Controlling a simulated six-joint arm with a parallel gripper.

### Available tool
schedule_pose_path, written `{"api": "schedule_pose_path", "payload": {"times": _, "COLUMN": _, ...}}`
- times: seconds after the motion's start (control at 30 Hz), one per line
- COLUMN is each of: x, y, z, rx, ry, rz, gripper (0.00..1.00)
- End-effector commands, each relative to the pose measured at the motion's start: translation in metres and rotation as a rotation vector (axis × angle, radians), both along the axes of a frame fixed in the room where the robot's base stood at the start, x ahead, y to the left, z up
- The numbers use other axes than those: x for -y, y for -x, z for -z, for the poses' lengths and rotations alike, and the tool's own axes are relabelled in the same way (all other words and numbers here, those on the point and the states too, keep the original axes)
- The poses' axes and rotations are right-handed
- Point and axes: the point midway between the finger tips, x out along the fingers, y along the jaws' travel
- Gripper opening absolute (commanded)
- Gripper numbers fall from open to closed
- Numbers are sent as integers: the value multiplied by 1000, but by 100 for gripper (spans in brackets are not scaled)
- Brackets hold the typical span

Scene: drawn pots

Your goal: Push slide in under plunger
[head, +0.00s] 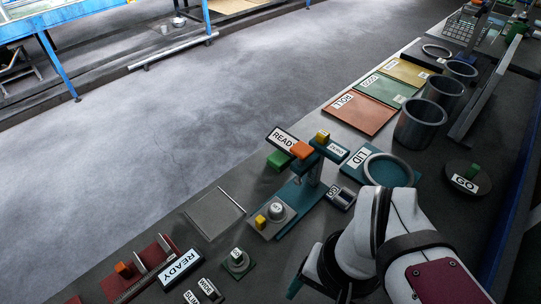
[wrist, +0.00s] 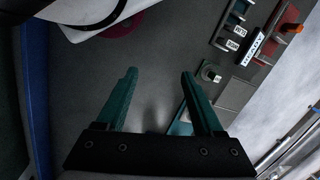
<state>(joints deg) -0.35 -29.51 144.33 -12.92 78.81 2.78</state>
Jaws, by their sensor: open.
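The press (head: 316,165) is a teal stand with an upright post, topped by an orange block and a yellow block. Its teal base runs toward the lower left. What looks like the slide (head: 286,225) is a grey plate at the near-left end of that base, carrying a round grey piece (head: 277,210) and a yellow knob (head: 261,221). It sits out in front of the post. The plunger's lower end is hard to make out. My gripper (wrist: 161,88) is open and empty in the wrist view, apart from the slide. In the head view my arm hides most of it.
A flat grey plate (head: 214,215) and a small knob on a green base (head: 237,262) lie left. A red READY station (head: 140,270) is at lower left.

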Motion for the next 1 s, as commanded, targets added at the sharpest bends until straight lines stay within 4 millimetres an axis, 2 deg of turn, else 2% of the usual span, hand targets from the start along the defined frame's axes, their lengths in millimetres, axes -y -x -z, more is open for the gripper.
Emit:
{"api": "schedule_pose_path", "payload": {"times": 0.07, "x": -4, "y": -38, "z": -10, "rx": -15, "ry": 24, "rz": 33, "gripper": 60}}
{"api": "schedule_pose_path", "payload": {"times": 0.13, "x": -15, "y": -89, "z": -16, "rx": -23, "ry": 59, "rz": 88, "gripper": 60}}
{"api": "schedule_pose_path", "payload": {"times": 0.23, "x": -41, "y": -160, "z": -8, "rx": -22, "ry": 105, "rz": 168, "gripper": 60}}
{"api": "schedule_pose_path", "payload": {"times": 0.3, "x": -60, "y": -198, "z": 5, "rx": -16, "ry": 128, "rz": 216, "gripper": 60}}
{"api": "schedule_pose_path", "payload": {"times": 0.4, "x": -81, "y": -230, "z": 21, "rx": -5, "ry": 148, "rz": 263, "gripper": 60}}
{"api": "schedule_pose_path", "payload": {"times": 0.47, "x": -87, "y": -239, "z": 26, "rx": -1, "ry": 153, "rz": 279, "gripper": 60}}
{"api": "schedule_pose_path", "payload": {"times": 0.57, "x": -89, "y": -242, "z": 38, "rx": -2, "ry": 155, "rz": 287, "gripper": 60}}
{"api": "schedule_pose_path", "payload": {"times": 0.67, "x": -88, "y": -241, "z": 62, "rx": -3, "ry": 156, "rz": 285, "gripper": 60}}
{"api": "schedule_pose_path", "payload": {"times": 0.9, "x": -88, "y": -240, "z": 133, "rx": -4, "ry": 155, "rz": 285, "gripper": 60}}
{"api": "schedule_pose_path", "payload": {"times": 1.0, "x": -87, "y": -240, "z": 155, "rx": -3, "ry": 155, "rz": 285, "gripper": 60}}
